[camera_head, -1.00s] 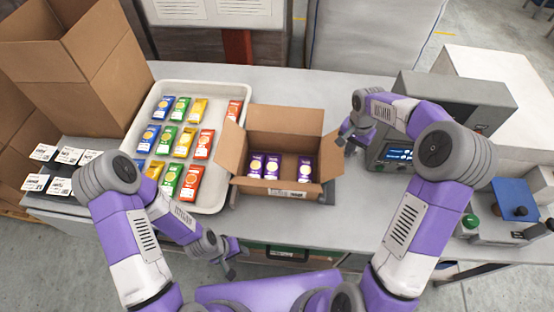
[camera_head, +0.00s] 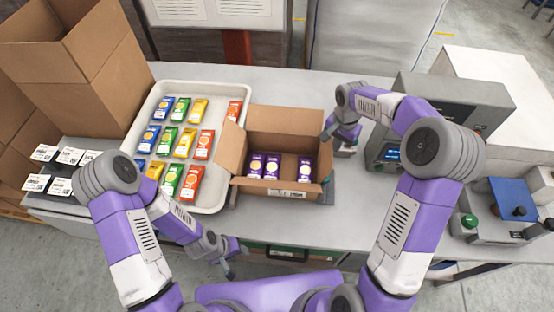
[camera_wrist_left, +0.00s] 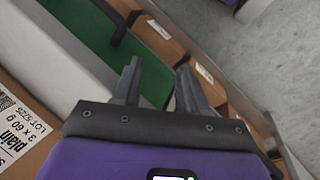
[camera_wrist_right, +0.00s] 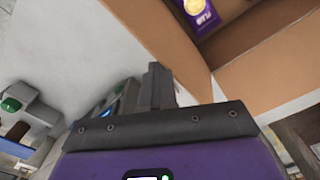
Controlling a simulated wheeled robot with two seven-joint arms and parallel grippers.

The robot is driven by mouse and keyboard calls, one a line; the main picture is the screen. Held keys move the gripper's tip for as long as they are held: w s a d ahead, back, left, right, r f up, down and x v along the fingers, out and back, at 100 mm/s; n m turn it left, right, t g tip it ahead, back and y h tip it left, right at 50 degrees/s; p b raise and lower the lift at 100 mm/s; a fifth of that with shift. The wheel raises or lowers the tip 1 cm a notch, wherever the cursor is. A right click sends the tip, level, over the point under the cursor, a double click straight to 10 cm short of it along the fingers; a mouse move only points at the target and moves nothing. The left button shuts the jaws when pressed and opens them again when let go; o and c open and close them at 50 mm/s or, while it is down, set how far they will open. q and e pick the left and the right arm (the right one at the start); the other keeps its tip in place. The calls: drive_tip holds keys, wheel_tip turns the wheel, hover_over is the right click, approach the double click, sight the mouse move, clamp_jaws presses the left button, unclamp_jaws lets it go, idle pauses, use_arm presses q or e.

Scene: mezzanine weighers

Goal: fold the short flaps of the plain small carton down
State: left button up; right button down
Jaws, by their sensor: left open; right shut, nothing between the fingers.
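The plain small carton (camera_head: 287,123) stands open on the table with several purple packs (camera_head: 273,167) inside. Its left short flap (camera_head: 232,147) stands up and leans outward. Its right short flap (camera_head: 326,160) looks nearly upright, seen almost edge-on. My right gripper (camera_head: 327,136) is shut and empty at the carton's right side, by the top of that flap. In the right wrist view its fingers (camera_wrist_right: 157,88) are beside a tan carton panel (camera_wrist_right: 155,35); contact cannot be told. My left gripper (camera_head: 236,262) is open and empty, low in front of the table edge.
A white tray (camera_head: 215,92) of coloured packs lies left of the carton. A tall open carton (camera_head: 85,60) stands at the far left, with label cards (camera_head: 60,186) before it. A grey weigher (camera_head: 450,100) stands right of my right gripper.

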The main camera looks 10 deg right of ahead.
drive_tip(key=shift+s+a+f, duration=0.15)
drive_tip(key=shift+a+f, duration=0.15)
drive_tip(key=a, duration=0.3)
drive_tip(key=shift+w+a+r, duration=0.1)
drive_tip(key=shift+w+a, duration=0.05)
drive_tip(key=shift+w, duration=0.2)
drive_tip(key=shift+w+a+r, duration=0.2)
drive_tip(key=shift+w+a, duration=0.05)
drive_tip(key=shift+a, duration=0.1)
